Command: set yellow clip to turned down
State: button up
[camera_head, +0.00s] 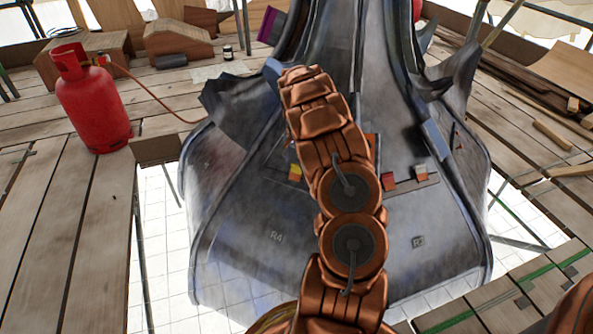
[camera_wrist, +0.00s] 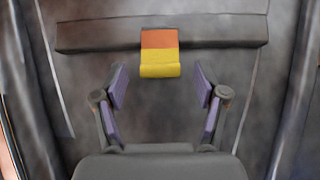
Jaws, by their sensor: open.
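In the wrist view a clip (camera_wrist: 160,52) sits on a dark horizontal bar, its upper part orange and its lower flap yellow. My gripper (camera_wrist: 160,88) is open and empty, its two purple-padded fingers apart, just below and to either side of the clip. Nothing is between the pads. In the head view a yellow clip (camera_head: 295,172) shows left of my arm on the grey spire (camera_head: 240,215). I cannot tell whether it is the same clip. My gripper is hidden behind my arm in the head view.
A red clip (camera_head: 389,181) and a red-and-pale clip (camera_head: 420,172) sit right of my arm on the spire. A red gas bottle (camera_head: 92,105) with a hose stands on the planks at left. Open gaps surround the spire's lower skirt.

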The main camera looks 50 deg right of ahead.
aim_at(296, 169)
notch_tip(296, 169, down, 3)
jog(key=shift+f+b, duration=0.15)
jog(key=shift+b, duration=0.25)
jog(key=c, duration=1.1)
jog(key=shift+c, duration=0.2)
